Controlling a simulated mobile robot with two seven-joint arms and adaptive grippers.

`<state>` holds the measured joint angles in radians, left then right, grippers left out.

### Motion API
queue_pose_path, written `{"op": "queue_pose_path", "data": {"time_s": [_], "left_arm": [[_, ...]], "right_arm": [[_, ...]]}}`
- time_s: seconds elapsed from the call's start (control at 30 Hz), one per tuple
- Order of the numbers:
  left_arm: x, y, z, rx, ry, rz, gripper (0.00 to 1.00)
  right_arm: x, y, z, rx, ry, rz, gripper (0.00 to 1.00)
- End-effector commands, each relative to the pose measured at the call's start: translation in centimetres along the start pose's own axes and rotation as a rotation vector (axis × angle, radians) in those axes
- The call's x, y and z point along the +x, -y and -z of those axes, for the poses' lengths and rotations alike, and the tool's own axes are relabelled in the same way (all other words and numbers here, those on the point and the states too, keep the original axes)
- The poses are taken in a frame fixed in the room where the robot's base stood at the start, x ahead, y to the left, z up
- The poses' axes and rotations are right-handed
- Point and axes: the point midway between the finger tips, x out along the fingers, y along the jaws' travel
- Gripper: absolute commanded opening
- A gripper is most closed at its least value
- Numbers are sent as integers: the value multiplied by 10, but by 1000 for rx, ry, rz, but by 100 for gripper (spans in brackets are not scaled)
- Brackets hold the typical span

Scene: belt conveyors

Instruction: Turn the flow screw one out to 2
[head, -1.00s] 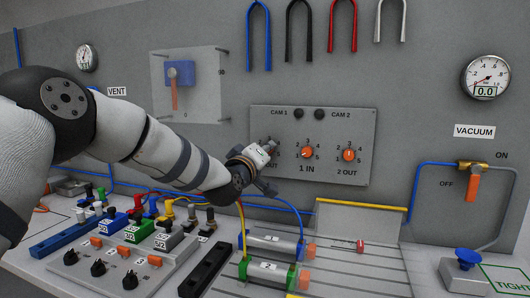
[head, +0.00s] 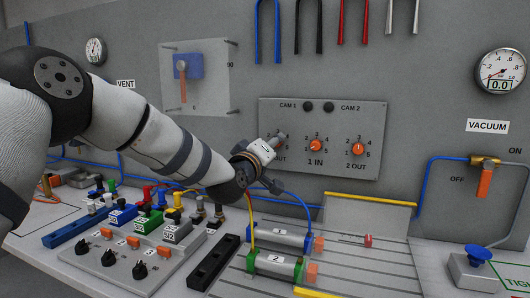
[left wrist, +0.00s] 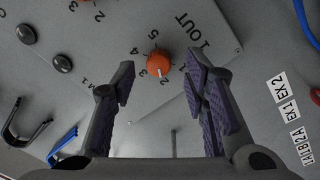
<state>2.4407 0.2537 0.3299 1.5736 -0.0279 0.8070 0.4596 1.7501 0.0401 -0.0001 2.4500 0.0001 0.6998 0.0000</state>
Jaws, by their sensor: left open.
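The flow screw one out is an orange knob (left wrist: 158,64) with a pale mark at its lower edge. It sits on the grey panel, beside the printed label 1 OUT, with a ring of numbers around it. I cannot tell which number the mark meets. My left gripper (left wrist: 162,82) is open and empty, its purple-padded fingers on either side of the knob in the picture; contact is not seen. In the head view my left gripper (head: 277,160) is at the left part of the panel (head: 352,113) and mostly hides this knob.
The 1 IN knob (head: 316,146) and 2 OUT knob (head: 358,149) are to the right on the same panel. Below are two cylinders on a slotted table, a valve block (head: 120,250) with hoses, and a blue hose near my wrist.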

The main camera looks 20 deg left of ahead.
Motion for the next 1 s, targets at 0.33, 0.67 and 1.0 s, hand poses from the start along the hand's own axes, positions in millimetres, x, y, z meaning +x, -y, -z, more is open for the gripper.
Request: {"op": "queue_pose_path", "data": {"time_s": [0.33,0.67,1.0], "left_arm": [[-86,0,1,-2,0,0,41],[-102,0,0,0,0,0,41],[-102,0,0,-1,0,0,41]], "right_arm": [[0,0,0,0,-1,0,40],[0,0,0,0,0,0,40],[0,0,0,0,-1,0,40]]}}
